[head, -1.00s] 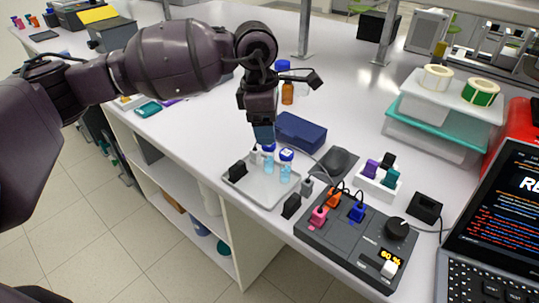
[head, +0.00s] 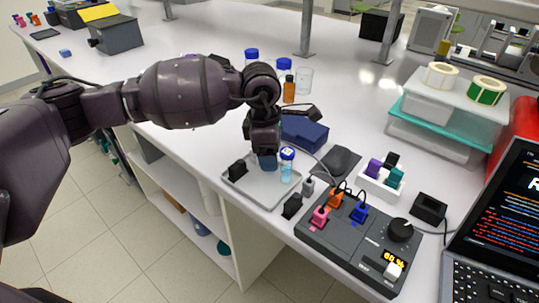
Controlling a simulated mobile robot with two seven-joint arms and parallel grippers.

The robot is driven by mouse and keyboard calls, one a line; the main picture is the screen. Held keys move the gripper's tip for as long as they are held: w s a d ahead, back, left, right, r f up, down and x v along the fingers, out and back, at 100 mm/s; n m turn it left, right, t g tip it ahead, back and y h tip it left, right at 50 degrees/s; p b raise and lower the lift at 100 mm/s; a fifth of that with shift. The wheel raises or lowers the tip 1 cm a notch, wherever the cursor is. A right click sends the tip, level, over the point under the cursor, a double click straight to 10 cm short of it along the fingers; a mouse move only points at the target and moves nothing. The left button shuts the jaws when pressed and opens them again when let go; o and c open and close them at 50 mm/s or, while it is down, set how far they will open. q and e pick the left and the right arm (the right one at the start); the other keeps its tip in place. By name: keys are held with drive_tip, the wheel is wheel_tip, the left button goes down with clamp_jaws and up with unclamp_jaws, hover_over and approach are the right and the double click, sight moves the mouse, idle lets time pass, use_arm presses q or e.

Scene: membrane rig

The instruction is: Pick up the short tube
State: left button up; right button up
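A light tray (head: 250,193) lies on the bench near its front edge. A small clear tube with a blue cap (head: 287,166) and pale blue liquid stands upright in it. My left gripper (head: 267,166) points down just left of this tube, low over the tray. Its blue-grey fingertips cover the spot there, so I cannot tell whether they hold a second tube. Whether the fingers are open or closed does not show. My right gripper is not in view.
A black clip-like block (head: 237,170) sits at the tray's left. A dark blue case (head: 303,132) lies behind, with bottles and a beaker (head: 304,80) further back. A control box with coloured plugs (head: 352,238) and a mouse-like dark object (head: 341,160) stand right.

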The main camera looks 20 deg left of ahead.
use_arm(q)
drive_tip(key=c, duration=0.9)
drive_tip(key=shift+c, duration=0.2)
